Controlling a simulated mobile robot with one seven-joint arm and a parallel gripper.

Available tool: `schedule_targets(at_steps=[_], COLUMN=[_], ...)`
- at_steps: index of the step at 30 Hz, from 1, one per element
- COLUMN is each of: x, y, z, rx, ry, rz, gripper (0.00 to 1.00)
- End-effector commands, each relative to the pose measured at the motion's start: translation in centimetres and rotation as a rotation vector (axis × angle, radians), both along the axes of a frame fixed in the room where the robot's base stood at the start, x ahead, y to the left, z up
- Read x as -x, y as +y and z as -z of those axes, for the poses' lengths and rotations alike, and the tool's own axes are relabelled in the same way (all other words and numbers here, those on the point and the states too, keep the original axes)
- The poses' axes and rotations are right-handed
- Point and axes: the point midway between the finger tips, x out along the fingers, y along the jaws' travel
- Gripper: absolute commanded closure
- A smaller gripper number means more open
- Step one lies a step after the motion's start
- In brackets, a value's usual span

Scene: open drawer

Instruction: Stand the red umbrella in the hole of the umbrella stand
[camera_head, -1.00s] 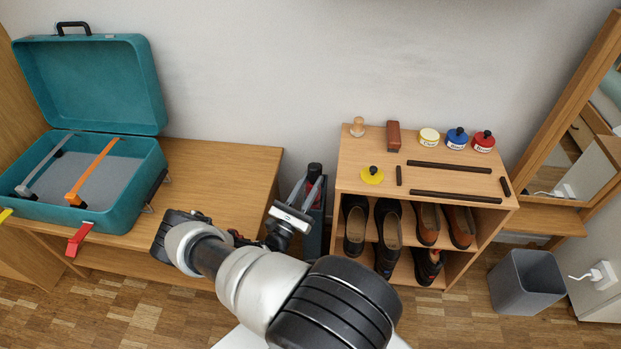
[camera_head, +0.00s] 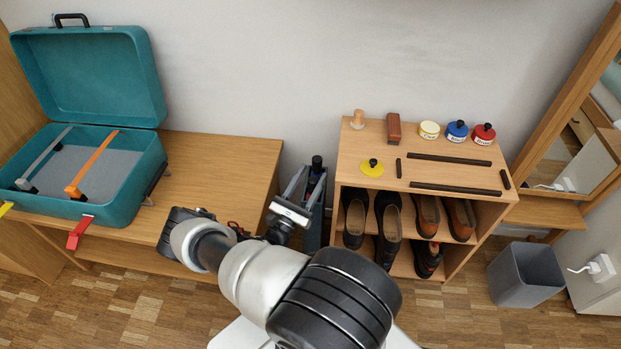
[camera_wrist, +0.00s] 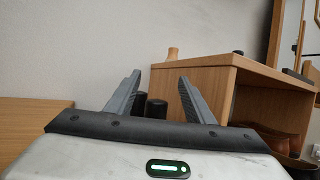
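My gripper (camera_head: 310,174) is low in the gap between the bench and the shoe rack. Its two fingers stand apart in the wrist view (camera_wrist: 160,77), with no object clearly clamped between them. Two dark upright cylinder tops (camera_wrist: 157,108) show beyond and between the fingers; I cannot tell whether either belongs to the umbrella. A black knob-like top (camera_head: 317,162) shows near the fingertips in the head view. The dark grey-blue umbrella stand (camera_head: 315,222) is in the gap, partly hidden by my gripper. The red umbrella cannot be clearly made out.
The wooden bench (camera_head: 225,160) on the left carries an open teal suitcase (camera_head: 125,205). The shoe rack (camera_head: 360,150) on the right holds shoes, with polish tins, a brush and dark strips on top. A grey bin (camera_head: 525,280) stands at the far right.

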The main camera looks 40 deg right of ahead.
Motion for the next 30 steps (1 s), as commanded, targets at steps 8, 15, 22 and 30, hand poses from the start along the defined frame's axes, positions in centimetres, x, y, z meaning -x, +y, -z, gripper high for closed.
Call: schedule_targets(at_steps=[8, 15, 22, 30], x=[0.0, -0.1, 0.0, 0.0], y=[0.0, 0.1, 0.0, 0.0], z=[-2.0, -6.8, -9.6, -10.0], rx=[0.0, 0.001, 0.0, 0.0], ry=[0.001, 0.0, -0.001, 0.0], rz=[0.0, -0.001, 0.0, 0.0], gripper=[0.52, 0.52, 0.52, 0.52])
